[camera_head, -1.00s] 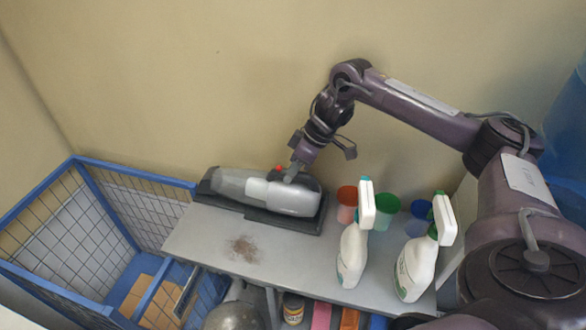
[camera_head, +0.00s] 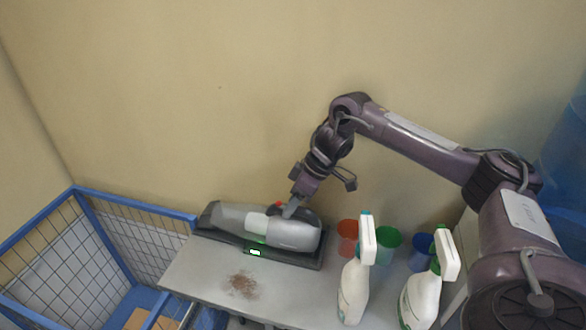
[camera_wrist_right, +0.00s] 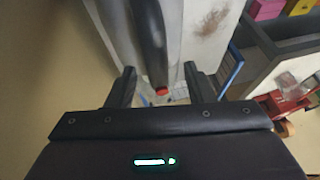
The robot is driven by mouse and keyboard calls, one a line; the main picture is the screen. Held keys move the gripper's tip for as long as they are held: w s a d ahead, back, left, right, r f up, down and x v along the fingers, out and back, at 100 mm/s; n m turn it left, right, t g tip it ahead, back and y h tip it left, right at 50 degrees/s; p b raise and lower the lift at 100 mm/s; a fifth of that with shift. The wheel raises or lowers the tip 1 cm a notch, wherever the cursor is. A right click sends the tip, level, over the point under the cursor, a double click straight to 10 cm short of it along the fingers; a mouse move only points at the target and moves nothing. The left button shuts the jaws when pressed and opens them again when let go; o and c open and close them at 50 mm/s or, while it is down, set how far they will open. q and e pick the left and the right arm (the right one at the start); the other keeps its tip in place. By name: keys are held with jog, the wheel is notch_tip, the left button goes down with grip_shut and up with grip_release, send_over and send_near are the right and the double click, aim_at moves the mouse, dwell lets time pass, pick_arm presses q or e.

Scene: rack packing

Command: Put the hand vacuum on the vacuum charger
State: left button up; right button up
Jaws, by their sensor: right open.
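The grey hand vacuum (camera_head: 282,232), with a black handle and a red button, lies along the dark vacuum charger (camera_head: 302,262) at the back of the grey table. A green light shows on the charger's front. My right gripper (camera_head: 292,208) is at the vacuum's handle, above its right half. In the right wrist view, the open fingers (camera_wrist_right: 160,86) stand on either side of the black handle (camera_wrist_right: 150,40), with the red button between them and gaps visible on both sides. The fingertips are small in the head view. My left gripper is not in view.
Two white spray bottles (camera_head: 354,290) stand at the table's right front. Red, green and blue cups (camera_head: 386,246) stand behind them. A brown dirt patch (camera_head: 242,285) marks the grey tabletop (camera_head: 195,262). A blue-framed wire cage (camera_head: 130,203) stands at left.

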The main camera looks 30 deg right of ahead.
notch_tip(320, 180, up, 4)
jog(key=shift+w+r, duration=0.1)
notch_tip(320, 180, up, 15)
jog(key=p, duration=0.7)
jog(key=shift+a+f, duration=0.1)
jog(key=shift+f, duration=0.1)
